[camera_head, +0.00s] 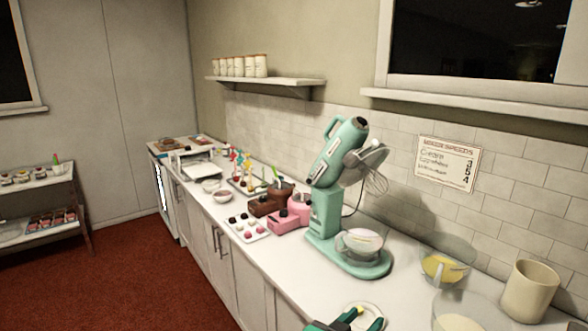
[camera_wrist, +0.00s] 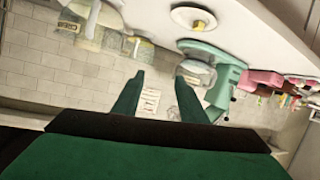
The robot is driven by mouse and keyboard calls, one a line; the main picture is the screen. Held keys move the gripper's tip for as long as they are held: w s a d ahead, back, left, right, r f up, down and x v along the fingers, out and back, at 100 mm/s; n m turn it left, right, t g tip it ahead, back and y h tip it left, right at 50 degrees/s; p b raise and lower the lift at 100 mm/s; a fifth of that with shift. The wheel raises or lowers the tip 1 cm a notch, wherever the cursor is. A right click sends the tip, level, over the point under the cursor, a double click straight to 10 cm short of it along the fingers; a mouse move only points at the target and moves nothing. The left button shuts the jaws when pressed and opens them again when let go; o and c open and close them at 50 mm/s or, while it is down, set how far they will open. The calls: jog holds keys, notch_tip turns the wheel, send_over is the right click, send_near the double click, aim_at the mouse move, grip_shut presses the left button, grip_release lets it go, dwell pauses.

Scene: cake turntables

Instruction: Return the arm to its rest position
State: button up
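My gripper (camera_head: 357,320) shows at the bottom edge of the head view, over the near part of the counter, beside a small white plate. In the wrist view my gripper (camera_wrist: 160,84) has its two dark green fingers spread apart, with nothing between them. The wrist view looks toward the tiled wall and appears upside down. Most of my arm is out of sight.
A mint stand mixer (camera_head: 325,215), tilted up, stands on the white counter (camera_head: 285,262). A yellow-filled bowl (camera_head: 440,268) and cream jug (camera_head: 530,290) are at right. Pink and brown containers, a sweets tray (camera_head: 247,228) and a shelf (camera_head: 265,82) lie beyond. The red floor is clear.

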jog(key=s+a+f+n+t+y, duration=0.25)
jog(key=s+a+f, duration=0.35)
jog(key=f, duration=0.5)
jog(key=s+a+f+n+t+y, duration=0.1)
jog(key=s+a+f+n+y, duration=0.3)
jog(key=s+f, duration=0.45)
jog(key=s+a+f+y, duration=0.1)
jog(key=s+a, duration=0.1)
jog(key=s, duration=0.9)
jog(key=s+a+f+y, duration=0.1)
jog(key=s+a, duration=0.2)
jog(key=s, duration=0.9)
jog(key=shift+s+t, duration=0.2)
jog(key=shift+t, duration=0.25)
